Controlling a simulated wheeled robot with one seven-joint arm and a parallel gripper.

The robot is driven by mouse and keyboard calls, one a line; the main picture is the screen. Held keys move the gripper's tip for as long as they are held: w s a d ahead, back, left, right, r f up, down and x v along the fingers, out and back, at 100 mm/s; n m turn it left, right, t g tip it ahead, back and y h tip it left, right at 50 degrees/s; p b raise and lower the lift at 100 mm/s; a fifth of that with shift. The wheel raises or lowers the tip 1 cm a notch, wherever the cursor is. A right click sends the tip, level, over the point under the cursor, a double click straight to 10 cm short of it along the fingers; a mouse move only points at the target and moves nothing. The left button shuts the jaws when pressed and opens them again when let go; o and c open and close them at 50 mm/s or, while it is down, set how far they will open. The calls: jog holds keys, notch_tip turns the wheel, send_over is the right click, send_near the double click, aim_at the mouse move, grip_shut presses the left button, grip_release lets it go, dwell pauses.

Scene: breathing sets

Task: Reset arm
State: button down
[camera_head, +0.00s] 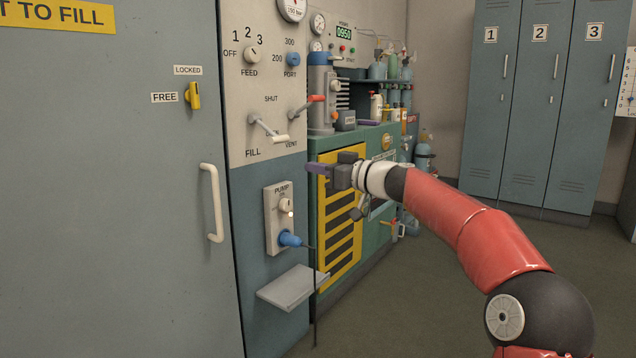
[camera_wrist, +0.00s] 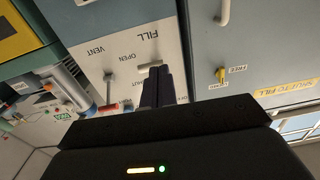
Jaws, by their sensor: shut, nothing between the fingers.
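My gripper (camera_head: 312,170) is at the end of my red arm, in front of the yellow grille and right of the fill panel in the head view. Its dark fingers are together with nothing between them. In the wrist view the shut fingers (camera_wrist: 164,76) point toward the fill panel (camera_wrist: 130,45), which appears rotated. They partly cover the panel's lettering. I cannot tell the exact distance to the panel; no contact is clear.
A pump switch box (camera_head: 278,219) with a blue plug (camera_head: 290,240) and a small shelf (camera_head: 294,287) are left of the gripper. Levers (camera_head: 268,129) stick out above. A grey door (camera_head: 110,240) fills the left. Lockers (camera_head: 533,120) stand behind. Floor is open at right.

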jog(key=s+a+f+m+g+h, duration=0.1)
jog(key=s+a+f+g+h, duration=0.15)
jog(key=s+f, duration=0.4)
jog(key=s+a+f+m+g+h, duration=0.1)
jog(key=s+a+f+g+h, duration=0.2)
jog(key=s, duration=0.7)
jog(key=s+d+f+m+h, duration=0.3)
jog(key=s+d+f, duration=0.25)
jog(key=s, duration=0.45)
jog(key=s+d+f+m+h+p, duration=0.1)
jog(key=s+d+f+m+h, duration=0.2)
jog(key=s+d+f, duration=0.35)
jog(key=s+d+f+m+h, duration=0.3)
jog(key=s+d, duration=0.3)
jog(key=s, duration=0.7)
notch_tip(320, 180, up, 12)
jog(key=p, duration=1.2)
jog(key=shift+w+r+p, duration=0.2)
jog(key=shift+w+p, duration=0.1)
jog(key=shift+w, duration=0.1)
